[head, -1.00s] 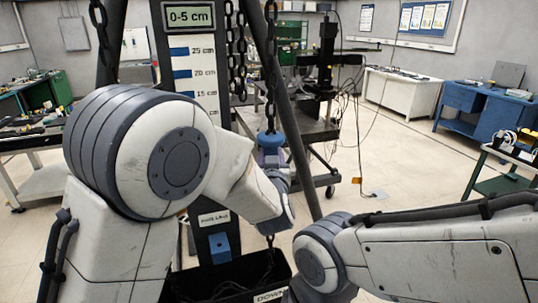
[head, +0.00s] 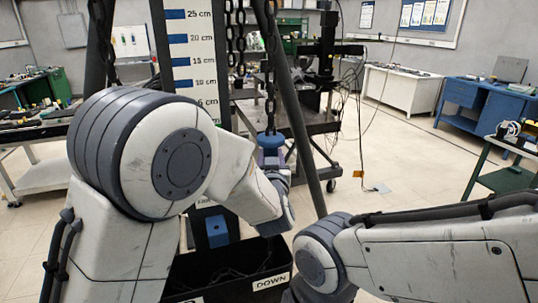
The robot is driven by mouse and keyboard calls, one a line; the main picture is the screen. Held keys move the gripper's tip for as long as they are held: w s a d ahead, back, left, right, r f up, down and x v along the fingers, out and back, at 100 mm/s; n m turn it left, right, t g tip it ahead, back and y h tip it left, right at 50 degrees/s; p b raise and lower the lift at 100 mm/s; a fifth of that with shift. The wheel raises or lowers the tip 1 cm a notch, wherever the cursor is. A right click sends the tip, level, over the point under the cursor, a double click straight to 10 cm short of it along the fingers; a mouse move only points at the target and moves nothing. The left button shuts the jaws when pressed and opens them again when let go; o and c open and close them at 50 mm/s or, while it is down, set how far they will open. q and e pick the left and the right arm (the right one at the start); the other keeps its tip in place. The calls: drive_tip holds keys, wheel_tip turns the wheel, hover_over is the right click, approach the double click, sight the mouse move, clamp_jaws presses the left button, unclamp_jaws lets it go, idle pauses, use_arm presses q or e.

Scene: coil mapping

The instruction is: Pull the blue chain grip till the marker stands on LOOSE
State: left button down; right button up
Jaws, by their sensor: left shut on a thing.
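The blue chain grip (head: 269,139) hangs at the end of a dark chain (head: 271,90), right of the scale board. My left gripper (head: 271,160) is shut on the grip; my own arm partly hides its fingers. The white scale board (head: 194,55) has blue marks from 25 cm at the top to about 6 cm above my arm. Its lower part is behind my arm. A blue block (head: 217,229) shows low on the dark post. I see no LOOSE label or marker that I can read. My right gripper is not in view; only its arm shows.
An open black box (head: 245,262) labelled DOWN stands below, with dark chain inside. A dark slanted leg (head: 299,120) stands just right of the grip. More chains (head: 236,45) hang beside the scale. Workbenches are farther back, with open floor between.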

use_arm(q)
wheel_tip(320, 180, down, 12)
drive_tip(key=b, duration=0.8)
drive_tip(key=shift+c, duration=2.2)
unclamp_jaws()
drive_tip(key=shift+o, duration=0.2)
drive_tip(key=shift+r, duration=0.15)
drive_tip(key=shift+s, duration=0.1)
drive_tip(key=s+b, duration=0.2)
drive_tip(key=s, duration=0.8)
drive_tip(key=shift+s+b, duration=0.2)
drive_tip(key=shift+b, duration=0.15)
